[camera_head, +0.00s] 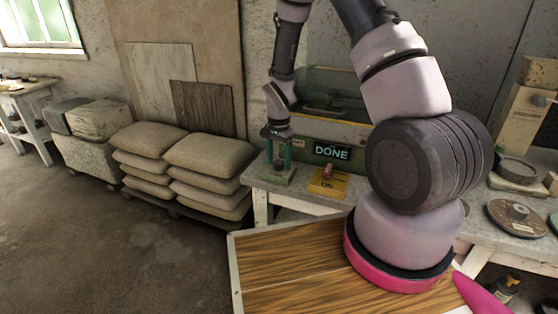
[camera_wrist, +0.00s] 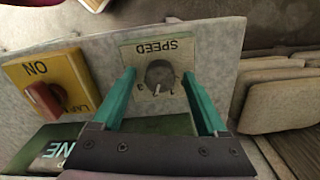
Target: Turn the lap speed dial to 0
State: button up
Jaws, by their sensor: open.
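The speed dial (camera_wrist: 159,74) is a dark round knob on a pale plate (camera_wrist: 133,52) marked SPEED, seen upside down in the wrist view. A light pointer mark shows at its lower edge, but the number it points to cannot be read surely. My gripper (camera_wrist: 158,76) is open, with one green finger on each side of the dial. Gaps show between the fingers and the knob, and whether they reach its height is unclear. In the head view my gripper (camera_head: 278,150) is over the left end of the bench, where the dial is too small to make out.
A yellow switch plate (camera_wrist: 45,82) with a red lever (camera_wrist: 42,102) sits beside the dial. The green machine (camera_head: 318,127) behind has a display (camera_head: 332,153) reading DONE. Stacked sacks (camera_head: 205,165) stand left of the bench. A wooden-topped surface (camera_head: 290,265) is in front.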

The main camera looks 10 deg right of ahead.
grip_shut()
jog(key=shift+n, duration=0.4)
jog(key=n, duration=1.1)
jog(key=shift+n, duration=2)
